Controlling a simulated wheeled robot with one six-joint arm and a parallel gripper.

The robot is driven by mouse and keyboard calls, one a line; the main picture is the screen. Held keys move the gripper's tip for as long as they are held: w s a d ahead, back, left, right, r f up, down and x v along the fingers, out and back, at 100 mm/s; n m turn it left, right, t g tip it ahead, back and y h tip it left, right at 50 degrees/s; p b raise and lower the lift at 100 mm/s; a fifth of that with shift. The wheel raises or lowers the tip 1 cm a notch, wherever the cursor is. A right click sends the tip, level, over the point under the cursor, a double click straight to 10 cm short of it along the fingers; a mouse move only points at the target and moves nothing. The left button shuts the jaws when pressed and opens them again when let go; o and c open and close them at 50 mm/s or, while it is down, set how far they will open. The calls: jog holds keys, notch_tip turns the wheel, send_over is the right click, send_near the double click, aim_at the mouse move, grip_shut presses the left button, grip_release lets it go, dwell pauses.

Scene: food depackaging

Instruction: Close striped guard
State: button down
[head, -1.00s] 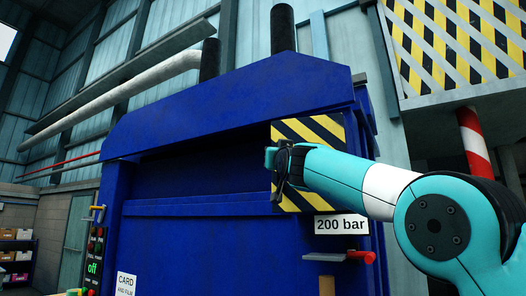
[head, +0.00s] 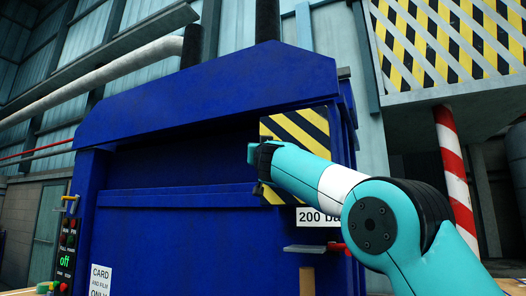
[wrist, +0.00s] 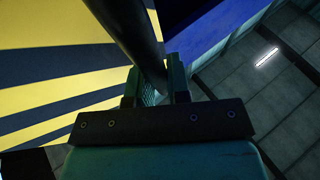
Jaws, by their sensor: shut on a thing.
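The striped guard (head: 305,128) is a yellow-and-black panel on the right front of the blue machine. My gripper (head: 254,158) is at its left edge in the head view, and my arm covers the panel's middle. In the wrist view, my gripper (wrist: 155,85) is shut on a dark round bar (wrist: 132,30), which looks like the guard's handle. The striped face (wrist: 60,65) fills the left of that view beside the bar. Whether the guard is fully shut cannot be told.
The blue machine (head: 165,240) has a dark wide opening left of the guard. A control panel (head: 67,250) is at its left. A "200 bar" label (head: 312,217) and a red-ended lever (head: 338,248) sit below the guard. A red-and-white post (head: 452,160) stands right.

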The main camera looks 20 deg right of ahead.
jog(key=c, duration=1.1)
grip_release()
jog(key=shift+w, duration=0.2)
jog(key=shift+s, duration=0.1)
jog(key=b+v, duration=1.2)
jog(key=v, duration=0.5)
jog(key=shift+s, duration=0.2)
